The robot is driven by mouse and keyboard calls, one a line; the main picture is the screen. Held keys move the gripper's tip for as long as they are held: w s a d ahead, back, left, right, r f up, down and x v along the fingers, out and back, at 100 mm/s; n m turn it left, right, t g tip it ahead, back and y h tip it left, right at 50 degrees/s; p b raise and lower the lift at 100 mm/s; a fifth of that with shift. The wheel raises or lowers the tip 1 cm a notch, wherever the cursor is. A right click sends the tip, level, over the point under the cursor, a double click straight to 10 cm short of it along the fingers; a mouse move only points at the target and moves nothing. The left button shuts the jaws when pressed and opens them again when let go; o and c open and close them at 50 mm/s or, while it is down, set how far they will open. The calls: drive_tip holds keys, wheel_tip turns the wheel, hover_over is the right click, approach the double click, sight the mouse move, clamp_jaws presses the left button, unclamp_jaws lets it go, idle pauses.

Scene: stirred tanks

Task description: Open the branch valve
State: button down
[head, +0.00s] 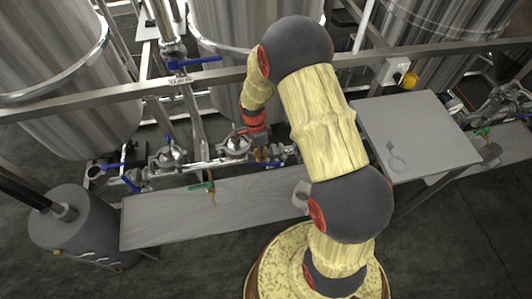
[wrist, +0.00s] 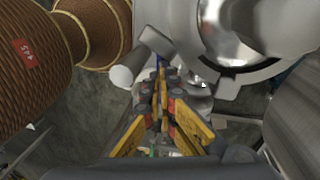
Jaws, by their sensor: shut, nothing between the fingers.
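Several valves with blue handles show in the head view. One blue handle (head: 195,62) is on the upright pipe, level with the rail. Another blue handle (head: 131,181) is at the left end of the low pipe run. A third blue handle (head: 274,164) is by my gripper (head: 262,155). No label shows which is the branch valve. In the wrist view my gripper (wrist: 160,95) is shut and empty, with yellow and dark fingers. Its tips are close to a metal fitting and a small blue part (wrist: 157,62); I cannot tell whether they touch.
Large steel tanks (head: 75,110) stand behind a metal rail (head: 110,94). A low grey bench (head: 240,215) runs under the pipes, with a green-handled tap (head: 204,186) over it. A grey table (head: 420,125) stands right, a dark cylinder (head: 75,225) left.

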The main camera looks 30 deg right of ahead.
drive_tip(key=shift+w+a+f, duration=0.15)
drive_tip(key=shift+a+f, duration=0.45)
drive_tip(key=shift+f, duration=0.05)
drive_tip(key=shift+a, duration=0.1)
